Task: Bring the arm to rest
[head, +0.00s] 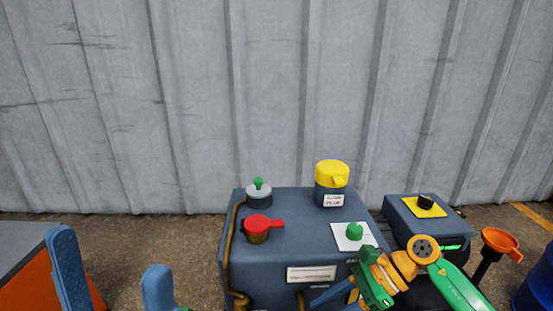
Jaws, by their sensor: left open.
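My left gripper (110,252) is at the lower left, its two blue fingers pointing up and spread wide. It is open with nothing between the fingers, to the left of the furnace unit and apart from it. My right arm comes in from the lower right, with green and orange links. My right gripper (330,303) is in front of the unit's front right side. Its blue fingers are partly cut off by the bottom edge, so their opening is unclear. The vacuum furnace unit (295,221) is a dark blue-grey box in the middle.
On the unit are a red-handled valve (262,225), a grey cylinder with green knob (259,194), a yellow-capped cylinder (332,175) and a green knob (355,231). A smaller box (398,210), orange funnel (500,240) and blue barrel (537,290) stand right. A metal wall (180,100) closes the back.

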